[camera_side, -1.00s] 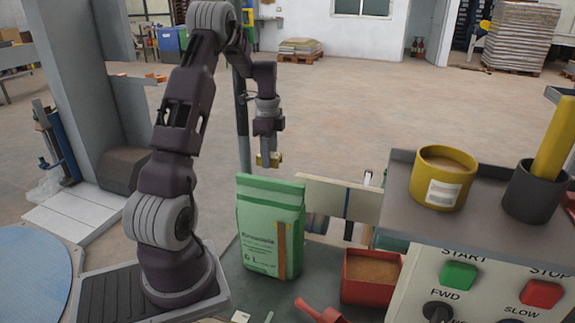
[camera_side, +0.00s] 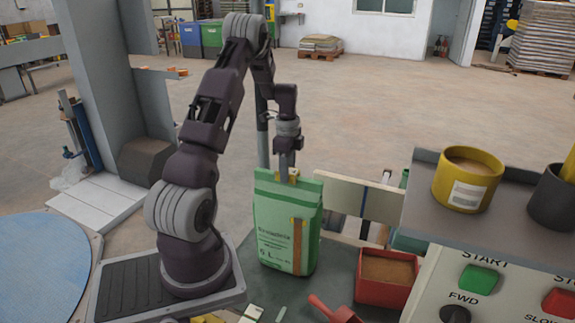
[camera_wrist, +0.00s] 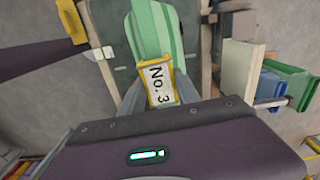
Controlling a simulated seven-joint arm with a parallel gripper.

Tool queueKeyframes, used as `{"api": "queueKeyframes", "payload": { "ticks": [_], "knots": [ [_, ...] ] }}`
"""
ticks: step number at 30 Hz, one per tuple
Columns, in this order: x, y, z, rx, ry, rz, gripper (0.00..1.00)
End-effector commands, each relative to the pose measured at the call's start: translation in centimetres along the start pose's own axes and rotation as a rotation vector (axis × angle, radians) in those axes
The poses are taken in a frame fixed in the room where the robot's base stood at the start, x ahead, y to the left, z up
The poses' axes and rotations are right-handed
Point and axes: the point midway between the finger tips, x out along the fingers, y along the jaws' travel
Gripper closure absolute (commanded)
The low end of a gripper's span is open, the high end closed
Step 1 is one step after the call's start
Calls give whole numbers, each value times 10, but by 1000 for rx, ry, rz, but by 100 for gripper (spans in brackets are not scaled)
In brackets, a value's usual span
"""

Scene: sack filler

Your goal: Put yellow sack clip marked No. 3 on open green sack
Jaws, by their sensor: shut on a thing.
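My gripper (camera_side: 289,170) points down at the sack's top edge, shut on the yellow sack clip (camera_side: 294,174). In the wrist view the clip (camera_wrist: 158,84) shows a white label reading "No. 3" and sits between my fingertips, overlapping the sack's near edge. The sack's top edge partly hides the clip in the side view. I cannot tell whether the clip grips the sack.
A red bin (camera_side: 386,277) of brown grain stands right of the sack, with a red scoop (camera_side: 333,312) in front. A control panel (camera_side: 490,290) and a shelf with a yellow tub (camera_side: 468,180) stand at the right. A pale board (camera_side: 345,197) is behind the sack.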

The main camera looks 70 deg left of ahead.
Motion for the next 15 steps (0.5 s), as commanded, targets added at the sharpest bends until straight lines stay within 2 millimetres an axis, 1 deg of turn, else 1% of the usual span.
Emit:
{"api": "queueKeyframes", "payload": {
  "ticks": [6, 14, 15],
  "knots": [
    [7, 0, 0, 1, 0, 1, 100],
    [7, 0, 0, 1, 0, 1, 100],
    [7, 0, 0, 1, 0, 1, 56]
  ]
}}
